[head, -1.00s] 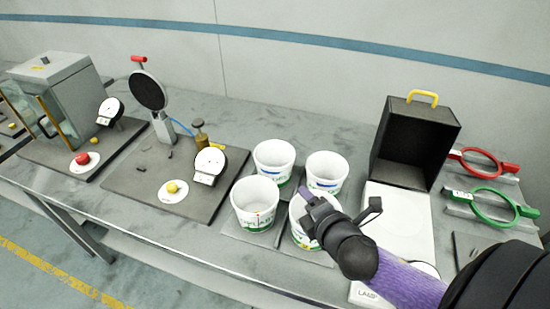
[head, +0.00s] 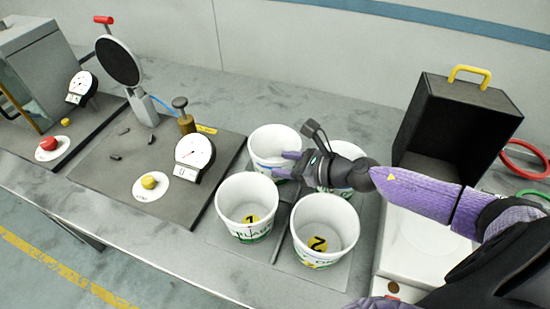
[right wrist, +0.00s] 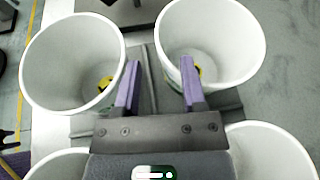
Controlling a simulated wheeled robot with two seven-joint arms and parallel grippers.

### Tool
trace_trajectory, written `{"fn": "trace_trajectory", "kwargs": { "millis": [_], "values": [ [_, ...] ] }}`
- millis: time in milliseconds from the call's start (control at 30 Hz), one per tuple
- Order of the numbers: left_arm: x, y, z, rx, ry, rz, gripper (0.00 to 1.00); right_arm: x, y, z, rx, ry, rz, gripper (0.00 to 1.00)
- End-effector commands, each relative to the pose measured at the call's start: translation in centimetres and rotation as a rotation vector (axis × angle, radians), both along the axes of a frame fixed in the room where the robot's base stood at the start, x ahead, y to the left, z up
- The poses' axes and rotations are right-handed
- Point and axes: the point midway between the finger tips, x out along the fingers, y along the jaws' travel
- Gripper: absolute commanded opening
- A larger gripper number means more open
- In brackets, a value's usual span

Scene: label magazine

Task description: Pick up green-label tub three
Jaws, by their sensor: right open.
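Several white tubs stand in a two-by-two group. The front-left tub (head: 246,205) has a yellow "1" inside and green label print; the front-right tub (head: 323,235) has a yellow "2". The back-left tub (head: 272,145) shows in the wrist view (right wrist: 225,40) with a partly hidden yellow mark; its number is unreadable. The back-right tub (head: 335,182) is largely hidden behind my gripper. I cannot tell which is tub three. My right gripper (head: 286,164) is open and empty beside the back-left tub's right side; contact is unclear. The wrist view shows its fingers (right wrist: 159,78) apart.
A black box (head: 458,125) with a yellow handle stands right of the tubs. A gauge (head: 193,152) and a yellow button (head: 149,182) sit on a dark board to the left. A red ring tool (head: 520,160) lies far right. The grey table (head: 190,250) is clear in front.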

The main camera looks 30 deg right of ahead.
Motion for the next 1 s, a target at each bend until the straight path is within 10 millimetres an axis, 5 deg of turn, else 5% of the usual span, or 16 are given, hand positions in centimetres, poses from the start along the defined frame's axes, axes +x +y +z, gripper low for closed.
{"fn": "trace_trajectory", "kwargs": {
  "millis": [200, 433, 700, 1000],
  "values": [
    [0.4, -0.5, 0.2, -0.009, -0.009, 0.001, 0.61, 3.1, 2.0, -1.4, 0.004, -0.002, 0.0, 0.53],
    [0.6, -1.0, 0.2, -0.018, -0.013, 0.003, 0.61, 3.3, 2.2, -1.6, 0.002, 0.0, 0.002, 0.53],
    [0.5, -1.0, 0.2, -0.017, -0.011, 0.002, 0.61, 3.3, 2.2, -1.6, 0.002, 0.0, 0.001, 0.0],
    [0.3, -0.4, 0.2, -0.006, -0.008, -0.002, 0.61, 3.3, 2.2, -1.6, 0.002, 0.0, 0.0, 0.0]
  ]
}}
